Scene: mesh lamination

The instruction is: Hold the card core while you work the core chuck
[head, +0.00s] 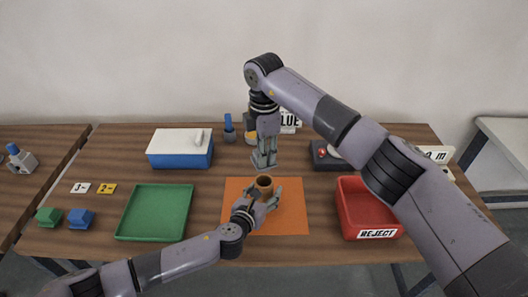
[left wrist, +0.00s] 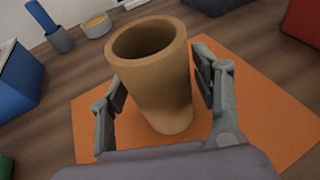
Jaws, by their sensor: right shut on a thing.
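The card core (head: 264,183) is a brown, open-topped tube standing on the orange mat (head: 292,218). It fills the middle of the left wrist view (left wrist: 158,85), its hollow top visible. My left gripper (head: 262,199) is open with a finger on either side of the core; a gap shows at the right finger in the left wrist view. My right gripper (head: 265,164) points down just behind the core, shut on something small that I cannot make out. I cannot pick out the core chuck for certain.
A green tray (head: 122,234) and a blue box with a white lid (head: 180,155) stand left. A red reject bin (head: 351,222) is right, near a dark box with a red button (head: 322,154). A blue-handled tool (head: 229,128) stands behind. My right arm crosses the right side.

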